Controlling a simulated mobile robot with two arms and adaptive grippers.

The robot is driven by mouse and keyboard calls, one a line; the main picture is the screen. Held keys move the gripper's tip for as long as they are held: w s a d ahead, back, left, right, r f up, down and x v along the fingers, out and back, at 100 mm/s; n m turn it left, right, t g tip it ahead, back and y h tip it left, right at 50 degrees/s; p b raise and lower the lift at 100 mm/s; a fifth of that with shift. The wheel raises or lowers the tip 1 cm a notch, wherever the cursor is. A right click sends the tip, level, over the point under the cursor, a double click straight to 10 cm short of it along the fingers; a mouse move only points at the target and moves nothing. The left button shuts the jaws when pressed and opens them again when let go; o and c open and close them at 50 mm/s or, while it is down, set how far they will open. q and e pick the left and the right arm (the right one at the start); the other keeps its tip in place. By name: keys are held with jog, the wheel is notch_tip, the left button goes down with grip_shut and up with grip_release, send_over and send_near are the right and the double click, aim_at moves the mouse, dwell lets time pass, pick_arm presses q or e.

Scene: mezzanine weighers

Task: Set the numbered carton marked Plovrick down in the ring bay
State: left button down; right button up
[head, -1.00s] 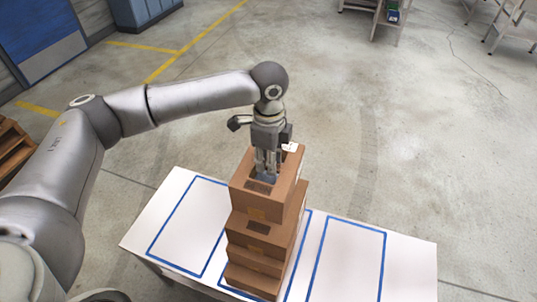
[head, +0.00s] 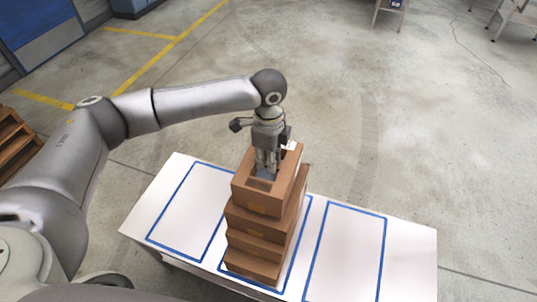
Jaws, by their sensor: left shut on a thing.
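The stack stands in the middle blue-outlined bay (head: 299,251) on the white table. Two more blue-outlined bays, left (head: 183,217) and right (head: 345,256), are empty. No name, number or ring mark can be read. My right gripper is not in view.
The white table (head: 412,262) has bare room on both sides of the stack. Wooden shelving (head: 18,150) stands at the left edge. Shelf units (head: 390,14) stand at the top right. The concrete floor beyond the table is open.

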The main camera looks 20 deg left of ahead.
pick_arm(q)
jog(key=shift+f, duration=0.3)
dwell(0.5)
jog(key=c, duration=1.2)
grip_release()
